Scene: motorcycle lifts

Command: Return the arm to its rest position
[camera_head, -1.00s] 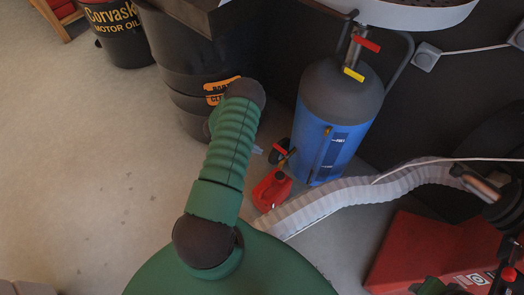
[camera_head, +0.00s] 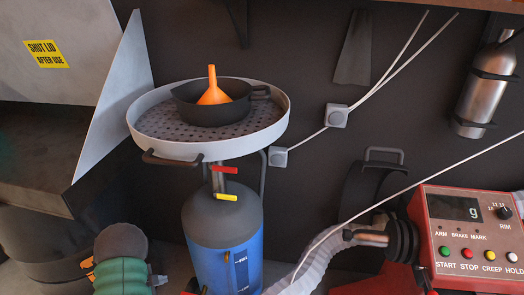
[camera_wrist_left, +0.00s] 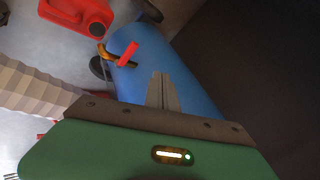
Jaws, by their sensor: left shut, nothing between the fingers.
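My left arm (camera_head: 121,262) shows in the head view as a green ribbed sleeve with a dark rounded joint, low and left of centre. My left gripper (camera_wrist_left: 163,90) shows in the wrist view with its grey fingers together and nothing between them. In that view the fingers lie in front of the blue tank (camera_wrist_left: 192,78); whether they touch it I cannot tell. In the head view only a small part of the gripper seems to show beside the sleeve. My right arm and gripper are not in view.
The tank (camera_head: 222,235) carries a round grey tray (camera_head: 145,118) with a black pan (camera_head: 205,112) and orange funnel (camera_head: 213,90). A red control box (camera_head: 470,238) is at right. A red can (camera_wrist_left: 75,15) shows in the wrist view.

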